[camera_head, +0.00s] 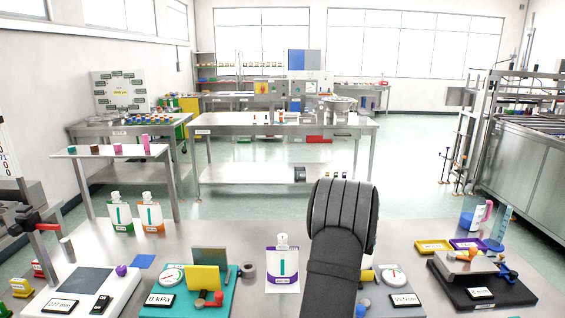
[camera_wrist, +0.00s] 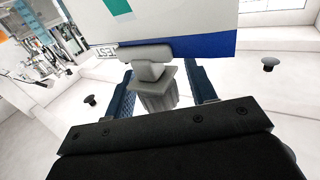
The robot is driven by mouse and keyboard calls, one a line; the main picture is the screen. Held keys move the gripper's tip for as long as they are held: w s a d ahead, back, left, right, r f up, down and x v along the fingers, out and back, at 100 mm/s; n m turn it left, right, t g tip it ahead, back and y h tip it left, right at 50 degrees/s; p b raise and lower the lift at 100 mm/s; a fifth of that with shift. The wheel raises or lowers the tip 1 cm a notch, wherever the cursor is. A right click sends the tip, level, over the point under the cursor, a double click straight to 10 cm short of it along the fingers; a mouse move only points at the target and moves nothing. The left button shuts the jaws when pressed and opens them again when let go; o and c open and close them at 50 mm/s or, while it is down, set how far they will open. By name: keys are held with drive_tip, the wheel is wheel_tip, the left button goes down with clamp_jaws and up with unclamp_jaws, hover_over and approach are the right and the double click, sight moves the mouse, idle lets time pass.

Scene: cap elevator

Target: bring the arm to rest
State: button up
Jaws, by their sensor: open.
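My gripper (camera_wrist: 164,92) is open in the wrist view, with one blue finger on each side of a grey cap (camera_wrist: 158,88). The cap is on a white pouch-like bottle (camera_wrist: 190,25) with a teal label and a blue band. I cannot tell whether the fingers touch the cap. In the head view my dark arm rises from the bottom, right of centre, and its fingertips do not show clearly. A white bottle (camera_head: 283,268) with a teal label and pale cap stands just left of the arm.
A teal board (camera_head: 190,297) with gauge and yellow block lies left of the arm. A black-based device (camera_head: 480,285) and a yellow tray (camera_head: 433,246) are at the right. Two bottles, green (camera_head: 120,215) and orange (camera_head: 150,214), stand back left. The worktop behind the arm is mostly clear.

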drive_tip(key=v, duration=1.8)
drive_tip(key=x, duration=1.8)
drive_tip(key=s+a+y, duration=0.1)
drive_tip(key=s+a, duration=0.3)
drive_tip(key=s, duration=0.4)
drive_tip(key=s+a, duration=0.4)
drive_tip(key=s, duration=0.4)
drive_tip(key=x, duration=0.9)
drive_tip(key=shift+w+d, duration=0.15)
drive_tip(key=shift+w, duration=0.05)
